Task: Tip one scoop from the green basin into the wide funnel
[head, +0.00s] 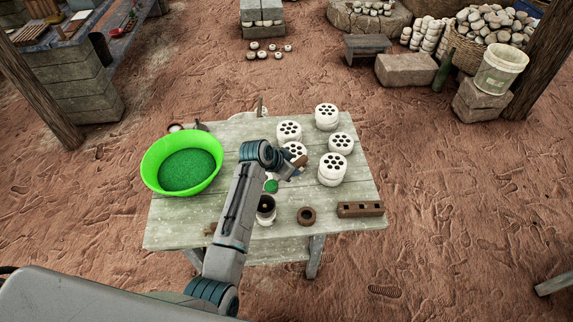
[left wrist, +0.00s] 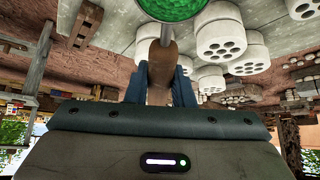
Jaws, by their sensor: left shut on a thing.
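The bright green basin (head: 148,170) stands at the left of the table and holds green granules. My left gripper (head: 291,163) is shut on the brown wooden handle (left wrist: 161,62) of a scoop. The scoop's bowl, full of green granules (head: 271,186), is over the middle of the table, and it also shows at the top of the left wrist view (left wrist: 175,8). A dark-mouthed vessel, probably the wide funnel on a pale container (head: 266,208), stands just in front of the scoop; my arm partly covers it. My right gripper is not in view.
Stacks of white perforated discs (head: 333,168) stand behind and right of the scoop. A brown ring (head: 307,216) and a brown block with holes (head: 360,209) lie at the front right. The wooden table's (head: 180,222) front left is mostly clear.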

